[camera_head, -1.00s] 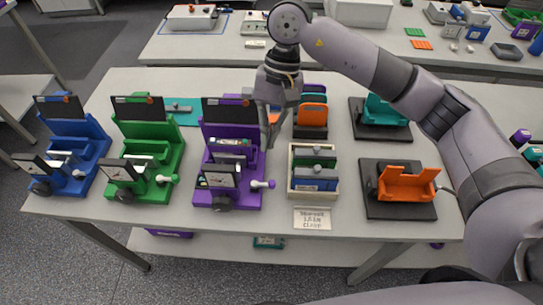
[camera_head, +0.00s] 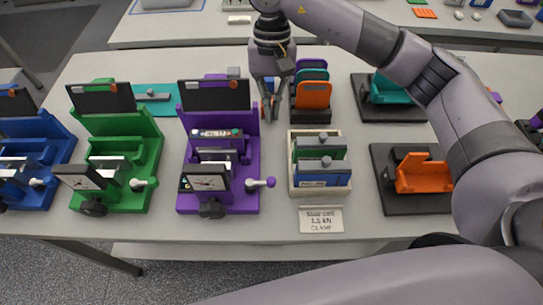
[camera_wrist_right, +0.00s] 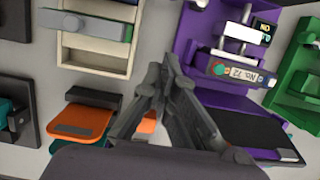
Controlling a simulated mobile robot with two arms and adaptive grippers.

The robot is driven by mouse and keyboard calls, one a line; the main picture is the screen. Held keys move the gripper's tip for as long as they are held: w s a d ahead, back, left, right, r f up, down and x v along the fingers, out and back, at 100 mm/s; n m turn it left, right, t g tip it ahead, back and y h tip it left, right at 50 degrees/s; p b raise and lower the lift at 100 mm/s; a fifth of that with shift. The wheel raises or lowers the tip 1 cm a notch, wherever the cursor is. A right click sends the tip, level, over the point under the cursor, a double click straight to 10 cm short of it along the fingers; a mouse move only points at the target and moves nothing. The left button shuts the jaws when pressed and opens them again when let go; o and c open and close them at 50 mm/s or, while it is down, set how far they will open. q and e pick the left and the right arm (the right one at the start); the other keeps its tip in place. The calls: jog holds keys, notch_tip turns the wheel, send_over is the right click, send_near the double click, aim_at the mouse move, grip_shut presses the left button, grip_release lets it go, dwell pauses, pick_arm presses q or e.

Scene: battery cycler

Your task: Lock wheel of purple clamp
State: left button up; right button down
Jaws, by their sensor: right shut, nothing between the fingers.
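The purple clamp (camera_head: 251,150) stands on the table left of centre in the head view, with a battery (camera_head: 217,133) held in it. My right gripper (camera_head: 270,112) is shut and empty, pointing down just right of the clamp's rear panel. Its closed fingers (camera_wrist_right: 168,78) show in the wrist view. My left gripper is out of view.
A green clamp (camera_head: 153,150) and a blue clamp (camera_head: 62,145) stand to the left. Right of the purple clamp are a wooden box (camera_head: 293,180) with batteries, a label card (camera_head: 321,219), an upright rack (camera_head: 313,95) and an orange cradle (camera_head: 425,177). The front table strip is mostly clear.

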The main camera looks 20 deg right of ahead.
aim_at(261, 182)
jog(key=p+x, duration=0.1)
jog(key=x, duration=0.2)
jog(key=p+x, duration=0.2)
jog(key=x, duration=0.1)
jog(key=p+x, duration=0.1)
jog(key=x, duration=0.3)
jog(key=shift+s+r, duration=0.1)
jog(key=shift+s, duration=0.25)
jog(key=s+p, duration=0.1)
jog(key=s+a+p, duration=0.1)
jog(key=shift+s, duration=0.7)
jog(key=shift+s+m+b, duration=0.15)
jog(key=shift+m+b, duration=0.15)
jog(key=shift+m, duration=0.1)
jog(key=shift+s+d+b, duration=0.1)
jog(key=shift+s+b, duration=0.05)
jog(key=shift+b, duration=0.15)
